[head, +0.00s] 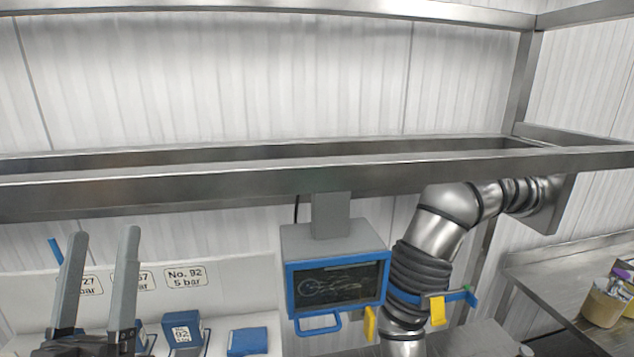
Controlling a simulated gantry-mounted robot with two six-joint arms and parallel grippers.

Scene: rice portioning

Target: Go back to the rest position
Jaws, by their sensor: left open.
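My left gripper (100,250) is at the lower left of the head view, pointing upward. Its two grey fingers stand apart with nothing between them, so it is open and empty. It is in front of a white panel with labels and hides part of them. My right gripper does not show in this view.
A blue-framed screen (338,286) hangs from a steel beam (300,180) in the middle. A ribbed metal duct (420,265) with yellow tabs is right of it. Blue blocks (183,331) sit at the lower left. A steel counter (545,285) with containers (603,303) is at right.

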